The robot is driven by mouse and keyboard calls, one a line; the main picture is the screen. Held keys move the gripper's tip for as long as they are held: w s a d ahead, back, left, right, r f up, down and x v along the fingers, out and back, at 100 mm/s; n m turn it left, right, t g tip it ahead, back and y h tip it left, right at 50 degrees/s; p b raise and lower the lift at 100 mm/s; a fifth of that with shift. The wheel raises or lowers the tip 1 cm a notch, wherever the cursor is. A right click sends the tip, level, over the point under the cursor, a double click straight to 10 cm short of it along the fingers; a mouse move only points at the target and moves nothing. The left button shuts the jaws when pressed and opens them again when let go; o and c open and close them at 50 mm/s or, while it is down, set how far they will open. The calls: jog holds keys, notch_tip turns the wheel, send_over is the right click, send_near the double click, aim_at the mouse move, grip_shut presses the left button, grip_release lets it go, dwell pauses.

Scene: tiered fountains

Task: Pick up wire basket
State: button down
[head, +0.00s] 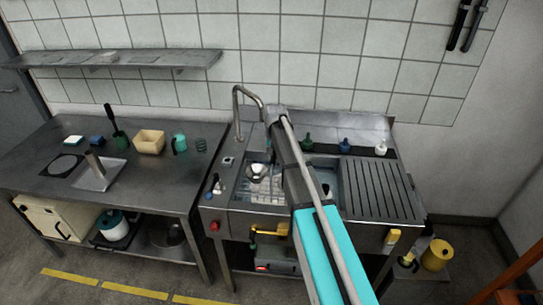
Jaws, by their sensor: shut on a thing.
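A pale wire grid (246,191) lies in the left basin of the sink; it looks like the wire basket, though its depth and sides are hard to make out. A round metallic piece (258,172) shows over its upper part; I cannot tell what it is. My arm reaches up from the bottom right across the sink and covers the middle between the basins. My gripper is hidden behind the arm, so its fingers and anything between them do not show.
A tall curved tap (238,100) stands close left of my arm. A ribbed drainboard (383,189) is right of the sink. Small bottles (344,145) line the back ledge. The left table (45,178) holds a tan box (149,141), a teal mug (180,143) and a small dark coil-like item (201,145).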

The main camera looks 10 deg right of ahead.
jog(key=shift+r+p, duration=5.1)
jog(key=shift+r, duration=0.45)
jog(key=shift+f, duration=0.1)
jog(key=shift+f+b, duration=0.3)
jog(key=shift+b, duration=0.1)
notch_tip(320, 180, down, 8)
jog(key=b, duration=0.7)
jog(key=shift+s+b, duration=0.1)
jog(key=shift+b, duration=0.3)
jog(key=shift+r, duration=0.1)
